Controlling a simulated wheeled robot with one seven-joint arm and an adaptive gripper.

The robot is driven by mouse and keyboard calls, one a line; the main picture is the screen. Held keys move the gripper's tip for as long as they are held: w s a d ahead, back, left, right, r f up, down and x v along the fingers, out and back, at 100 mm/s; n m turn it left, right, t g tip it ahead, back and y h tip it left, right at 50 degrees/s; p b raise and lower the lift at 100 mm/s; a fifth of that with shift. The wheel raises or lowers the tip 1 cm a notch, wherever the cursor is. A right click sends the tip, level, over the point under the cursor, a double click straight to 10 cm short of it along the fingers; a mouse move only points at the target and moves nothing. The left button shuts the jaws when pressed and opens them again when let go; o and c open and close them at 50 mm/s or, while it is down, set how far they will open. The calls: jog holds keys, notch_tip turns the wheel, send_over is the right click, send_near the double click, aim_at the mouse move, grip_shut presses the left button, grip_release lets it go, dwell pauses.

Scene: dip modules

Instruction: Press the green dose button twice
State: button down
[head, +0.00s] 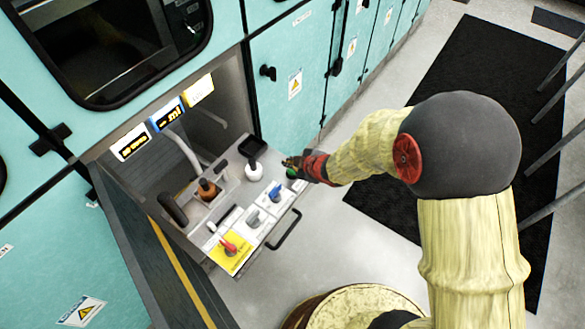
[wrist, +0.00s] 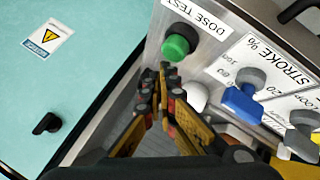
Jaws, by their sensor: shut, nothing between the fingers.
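The green dose button (wrist: 176,46) stands on the grey panel under a "DOSE TEST" label (wrist: 198,18) in the wrist view. In the head view the green button (head: 292,173) shows only partly, beside my gripper. My gripper (wrist: 163,68) is shut and empty. In the wrist view its fingertips appear just below the button; whether they touch it I cannot tell. In the head view my gripper (head: 290,162) reaches over the panel's right end from the right.
A blue switch (wrist: 243,103) under "STROKE %" and a grey knob (wrist: 302,140) sit to the right of the button. A white round-based part (head: 254,170), a red switch (head: 228,246) and a drawer-like handle (head: 285,230) are nearby. Teal cabinets (head: 285,110) stand behind.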

aim_at(291, 170)
jog(key=shift+f, duration=0.15)
jog(key=shift+f+b, duration=0.3)
jog(key=shift+f+b, duration=0.55)
jog(key=shift+f, duration=0.1)
dwell(0.9)
jog(key=shift+r, duration=0.1)
jog(key=shift+r+p, duration=1)
jog(key=shift+p, duration=0.05)
jog(key=shift+r, duration=0.1)
jog(key=shift+r+p, duration=2.25)
jog(key=shift+r, duration=0.15)
